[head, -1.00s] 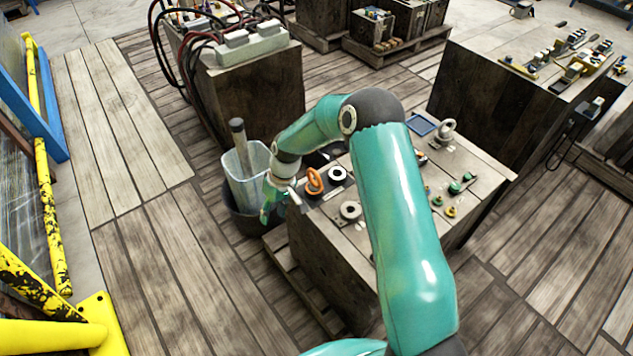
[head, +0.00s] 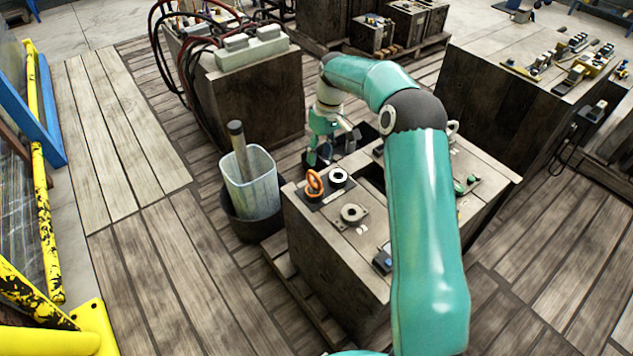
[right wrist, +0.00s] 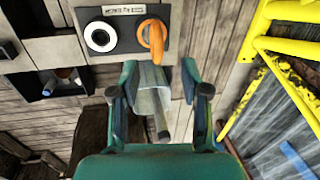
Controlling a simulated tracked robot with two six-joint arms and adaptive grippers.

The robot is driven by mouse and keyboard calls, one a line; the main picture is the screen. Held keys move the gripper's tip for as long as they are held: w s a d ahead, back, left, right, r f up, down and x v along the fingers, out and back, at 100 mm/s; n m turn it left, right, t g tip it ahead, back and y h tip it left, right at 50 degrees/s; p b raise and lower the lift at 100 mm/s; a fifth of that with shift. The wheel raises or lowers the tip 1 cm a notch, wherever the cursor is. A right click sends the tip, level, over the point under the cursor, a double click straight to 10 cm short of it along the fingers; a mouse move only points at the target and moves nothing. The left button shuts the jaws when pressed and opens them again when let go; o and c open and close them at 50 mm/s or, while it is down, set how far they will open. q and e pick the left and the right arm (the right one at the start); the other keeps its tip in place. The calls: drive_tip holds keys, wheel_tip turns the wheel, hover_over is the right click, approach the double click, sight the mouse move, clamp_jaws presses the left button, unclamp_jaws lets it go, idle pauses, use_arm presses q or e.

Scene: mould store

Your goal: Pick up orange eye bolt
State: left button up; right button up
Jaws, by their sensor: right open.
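The orange eye bolt (head: 314,183) stands on a dark plate at the left end of the wooden crate top (head: 345,242), beside a white ring (head: 337,177). In the right wrist view the orange eye bolt (right wrist: 154,38) is at the top, to the right of the white ring (right wrist: 101,36). My right gripper (head: 318,160) is behind the eye bolt in the head view, apart from it. In the right wrist view the right gripper (right wrist: 152,82) has its fingers spread with nothing between them; the eye bolt lies beyond the fingertips. My left gripper is not in view.
A dark bucket (head: 252,226) with a clear container (head: 262,199) and a grey bar (head: 238,140) stands left of the crate. A flanged ring (head: 352,213) lies near the eye bolt. Another crate with cables (head: 165,50) stands behind. The plank floor at left is clear.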

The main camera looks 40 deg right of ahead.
sight(315, 173)
drive_tip(key=shift+w+a+f, duration=0.1)
drive_tip(key=shift+a+f, duration=0.1)
drive_tip(key=shift+f, duration=1.25)
drive_tip(key=shift+a+f, duration=0.25)
drive_tip(key=shift+f, duration=1.15)
drive_tip(key=shift+w+a+f, duration=0.1)
drive_tip(key=shift+a+f, duration=0.1)
drive_tip(key=shift+f, duration=1.25)
clamp_jaws()
drive_tip(key=shift+r, duration=0.1)
